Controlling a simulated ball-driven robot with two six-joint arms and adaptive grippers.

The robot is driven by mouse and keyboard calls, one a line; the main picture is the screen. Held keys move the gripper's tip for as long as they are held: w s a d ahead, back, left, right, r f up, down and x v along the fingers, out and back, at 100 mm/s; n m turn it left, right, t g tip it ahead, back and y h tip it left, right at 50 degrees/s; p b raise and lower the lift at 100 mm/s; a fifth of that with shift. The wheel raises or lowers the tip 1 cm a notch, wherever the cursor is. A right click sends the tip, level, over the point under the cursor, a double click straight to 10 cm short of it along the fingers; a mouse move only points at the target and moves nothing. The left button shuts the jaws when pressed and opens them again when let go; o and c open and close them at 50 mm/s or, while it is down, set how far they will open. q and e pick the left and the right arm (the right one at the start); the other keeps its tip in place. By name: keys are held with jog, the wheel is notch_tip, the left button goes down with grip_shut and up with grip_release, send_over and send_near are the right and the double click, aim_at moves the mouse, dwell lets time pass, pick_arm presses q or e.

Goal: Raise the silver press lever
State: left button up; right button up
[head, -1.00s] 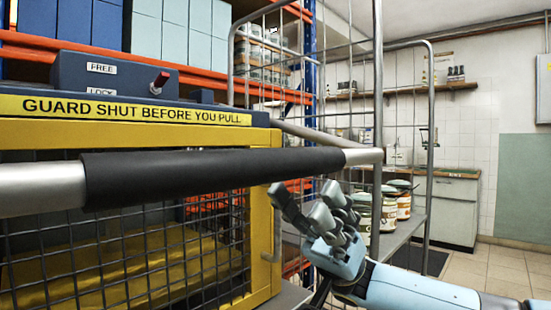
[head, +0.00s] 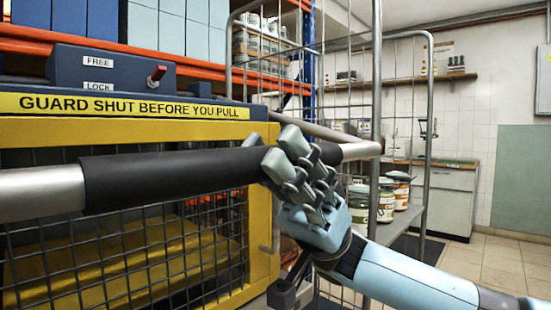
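The silver press lever (head: 40,190) is a thick horizontal bar with a black sleeve (head: 165,178), in front of the yellow press guard (head: 262,215). Its right silver end meets a bar running back along the press side. My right gripper (head: 283,155) is at the right end of the sleeve, its fingers overlapping the bar in the picture. A small dark tip shows just above the bar there. The fingers hide that stretch, so I cannot tell whether they are closed on it. My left gripper is not in view.
A blue box (head: 108,72) with FREE and LOCK labels and a red-tipped knob (head: 157,74) sits atop the press. A wire cage trolley (head: 376,60) with jars (head: 386,200) stands behind my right arm. Open tiled floor lies at the right.

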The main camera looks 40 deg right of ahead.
grip_shut()
jog(key=shift+r, duration=0.15)
